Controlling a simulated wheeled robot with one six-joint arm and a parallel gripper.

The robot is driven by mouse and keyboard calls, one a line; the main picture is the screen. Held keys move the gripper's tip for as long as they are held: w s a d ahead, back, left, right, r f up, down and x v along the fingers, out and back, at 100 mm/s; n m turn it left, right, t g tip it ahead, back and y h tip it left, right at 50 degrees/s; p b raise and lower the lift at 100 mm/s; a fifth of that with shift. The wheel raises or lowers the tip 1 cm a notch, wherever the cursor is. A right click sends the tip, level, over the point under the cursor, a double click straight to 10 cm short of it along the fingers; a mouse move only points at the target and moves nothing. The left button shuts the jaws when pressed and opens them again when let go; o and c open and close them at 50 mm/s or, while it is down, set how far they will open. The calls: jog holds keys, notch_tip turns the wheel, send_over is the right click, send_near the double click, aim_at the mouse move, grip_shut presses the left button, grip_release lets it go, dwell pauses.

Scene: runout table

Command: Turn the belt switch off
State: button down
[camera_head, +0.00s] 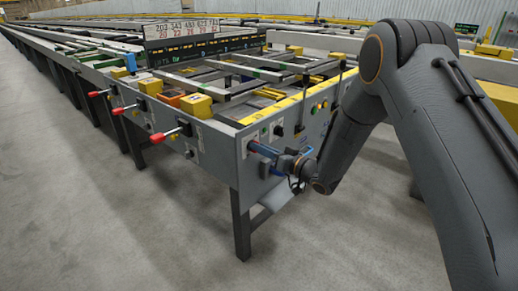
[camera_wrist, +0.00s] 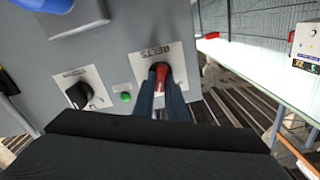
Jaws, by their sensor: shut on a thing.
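The belt switch (camera_wrist: 162,72) is a red handle on a white plate marked "BELTS" (camera_wrist: 149,57), on the grey end panel in the wrist view. My gripper (camera_wrist: 162,80) is at the switch, its two dark fingers shut on the red handle from either side. The fingers hide most of the handle, so its exact turn is hard to tell. In the head view my gripper (camera_head: 258,148) reaches the end panel of the runout table (camera_head: 218,150), and the switch itself is hidden there.
In the wrist view a black knob (camera_wrist: 77,95) and a green button (camera_wrist: 126,97) sit left of the switch. In the head view, red-tipped levers (camera_head: 165,134) stick out along the table's left side. The floor (camera_head: 130,230) in front is clear.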

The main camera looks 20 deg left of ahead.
jog(key=shift+d+f+n+b, duration=0.1)
jog(key=shift+n+b, duration=0.35)
jog(key=shift+n, duration=2.8)
jog(key=shift+d+n+b, duration=0.1)
jog(key=shift+n+b, duration=0.35)
jog(key=shift+n, duration=3.1)
jog(key=c, duration=1.8)
grip_release()
jog(key=shift+w+d, duration=0.1)
jog(key=shift+w, duration=0.05)
jog(key=v, duration=0.7)
jog(key=shift+s, duration=0.4)
